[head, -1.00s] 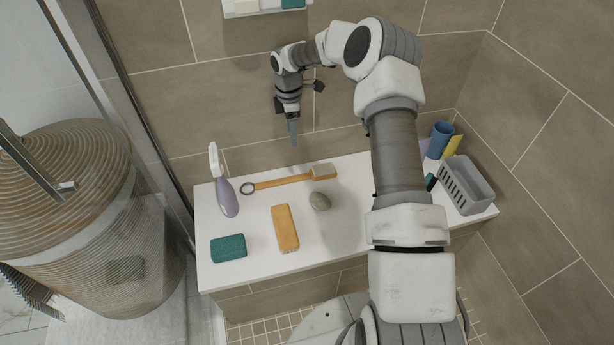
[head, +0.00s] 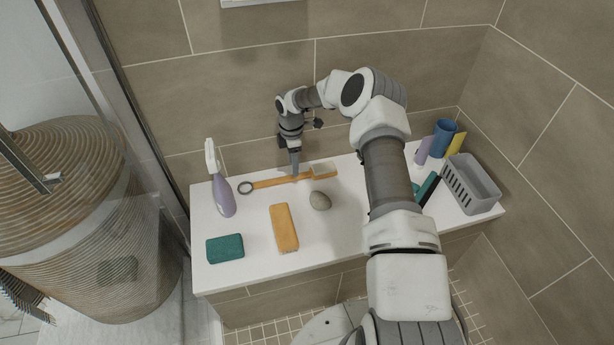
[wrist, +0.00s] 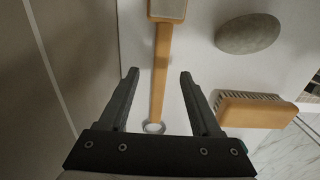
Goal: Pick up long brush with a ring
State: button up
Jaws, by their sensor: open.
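The long brush with a ring (head: 271,183) lies flat near the back of the white bench, its orange handle running left to right. Its ring (head: 245,188) is at the left end and its block head (head: 324,171) at the right. In the wrist view the brush handle (wrist: 161,75) runs between the two fingers, with the ring close to the gripper's base in the picture. My gripper (head: 295,174) is over the handle, pointing down. It also shows in the wrist view (wrist: 158,73), open, with a gap on each side of the handle. I cannot tell its exact height.
A grey stone (head: 320,201) lies near the brush head, and a shorter orange brush (head: 284,228) in front. A purple spray bottle (head: 222,193) stands left of the ring. A teal block (head: 225,248), a grey basket (head: 470,184) and a blue cup (head: 441,138) share the bench. The tiled wall is close behind.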

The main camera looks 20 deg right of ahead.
aim_at(288, 178)
notch_tip(288, 178, down, 5)
jog(key=shift+s+a+f+b, duration=0.1)
jog(key=shift+b, duration=1)
grip_shut()
